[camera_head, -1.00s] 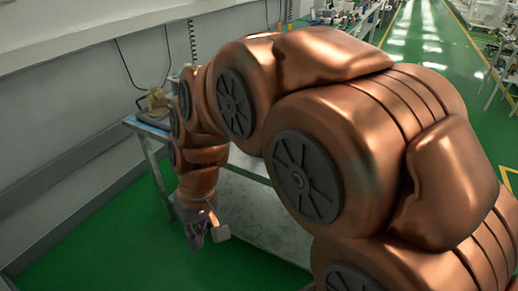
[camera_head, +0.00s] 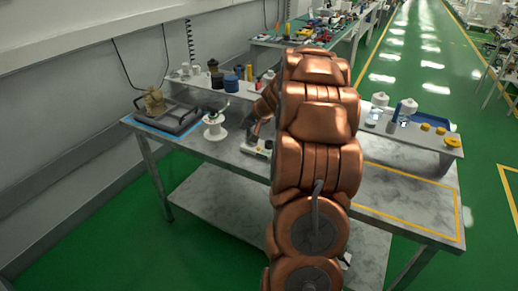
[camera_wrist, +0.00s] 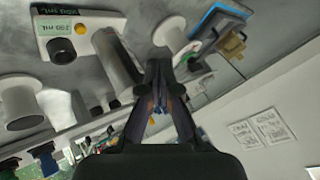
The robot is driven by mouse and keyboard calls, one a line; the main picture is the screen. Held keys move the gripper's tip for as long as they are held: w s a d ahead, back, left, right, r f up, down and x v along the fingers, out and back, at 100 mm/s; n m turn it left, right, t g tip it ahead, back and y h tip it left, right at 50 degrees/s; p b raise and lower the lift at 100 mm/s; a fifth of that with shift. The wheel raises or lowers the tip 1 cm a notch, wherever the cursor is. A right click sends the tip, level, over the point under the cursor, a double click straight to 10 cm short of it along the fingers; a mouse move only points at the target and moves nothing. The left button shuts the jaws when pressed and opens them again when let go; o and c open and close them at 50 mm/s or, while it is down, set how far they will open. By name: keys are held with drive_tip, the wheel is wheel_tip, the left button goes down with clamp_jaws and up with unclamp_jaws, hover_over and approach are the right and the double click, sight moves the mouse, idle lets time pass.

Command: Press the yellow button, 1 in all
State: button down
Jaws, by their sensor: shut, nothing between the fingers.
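A white box with green labels and a dark round knob shows in the wrist view (camera_wrist: 100,22), upper left. A small yellow button (camera_wrist: 81,28) is on its face beside the knob. A pale box with green marks, likely the same one, stands on the grey bench in the head view (camera_head: 252,150), partly behind my arm; the button cannot be made out there. My gripper (camera_wrist: 158,68) is shut and empty, to the right of and below the button in the wrist view, apart from it.
A white spool (camera_head: 215,130) stands left of the box. A dark tray (camera_head: 170,116) with a tan figure (camera_head: 154,100) lies at the bench's left end. Several containers line a back shelf. Yellow round pieces (camera_head: 425,126) sit on the right shelf. The taped bench area (camera_head: 410,188) is clear.

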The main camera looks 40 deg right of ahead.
drive_tip(key=m+h, duration=0.1)
hover_over(260, 149)
drive_tip(key=f, duration=0.1)
drive_tip(key=shift+w+t, duration=0.1)
drive_tip(key=shift+t, duration=0.2)
wheel_tip(260, 149, down, 8)
drive_tip(key=b, duration=0.4)
drive_tip(key=shift+r+b, duration=0.2)
drive_tip(key=shift+b, duration=0.15)
drive_tip(key=shift+f+b, duration=0.65)
drive_tip(key=shift+f+b, duration=0.25)
drive_tip(key=shift+b, duration=0.05)
idle(0.5)
drive_tip(key=shift+f+b, duration=0.2)
drive_tip(key=shift+b, duration=0.1)
